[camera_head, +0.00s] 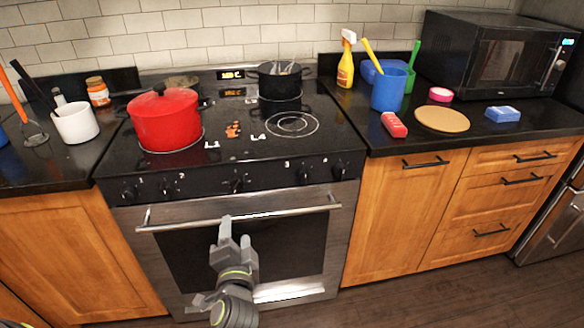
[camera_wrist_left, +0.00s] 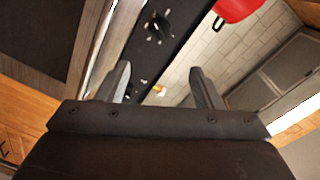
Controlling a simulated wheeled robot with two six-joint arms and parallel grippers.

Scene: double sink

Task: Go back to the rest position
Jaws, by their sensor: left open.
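My left gripper (camera_head: 236,236) is in front of the oven door, below the door's handle bar, in the head view. Its two fingers are apart with nothing between them. In the left wrist view the open fingers (camera_wrist_left: 158,82) frame part of the stove front with a knob. My right gripper is in neither view.
The stove (camera_head: 250,160) carries a red lidded pot (camera_head: 165,120) and a dark pot (camera_head: 280,82). The oven handle (camera_head: 240,219) is close to my left gripper. A blue cup (camera_head: 388,92), spray bottle (camera_head: 346,62) and microwave (camera_head: 500,55) stand on the right counter. The floor in front is clear.

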